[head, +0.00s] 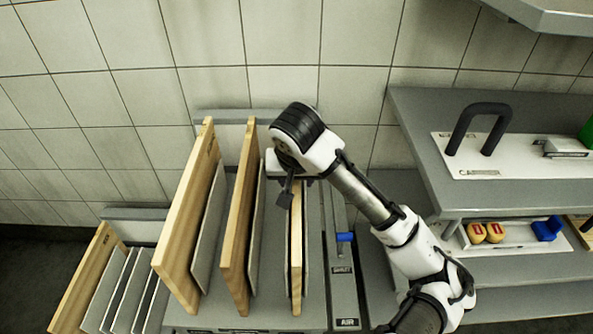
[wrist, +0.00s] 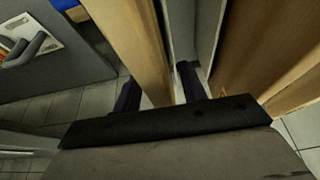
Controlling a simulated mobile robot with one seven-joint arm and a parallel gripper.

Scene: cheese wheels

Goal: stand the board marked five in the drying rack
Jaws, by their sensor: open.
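Several wooden boards stand upright in the grey drying rack (head: 180,318): a left board (head: 188,225), a middle board (head: 240,225) and a right board (head: 296,245). No number is legible, so I cannot tell which is the board marked five. My gripper (head: 286,192) is open at the top of the right board, partly hidden by my wrist. In the wrist view, a board edge (wrist: 142,40) runs down between my open fingers (wrist: 159,90). A grey divider (wrist: 203,35) stands to its right, near the right finger. Another board (wrist: 265,45) is further right.
A lower rack at left holds another wooden board (head: 82,280) beside grey dividers (head: 122,290). A panel marked AIR with a blue handle (head: 345,237) borders the rack's right. Shelves (head: 420,140) at right carry a black-handled white plate (head: 515,155) and yellow items (head: 485,232).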

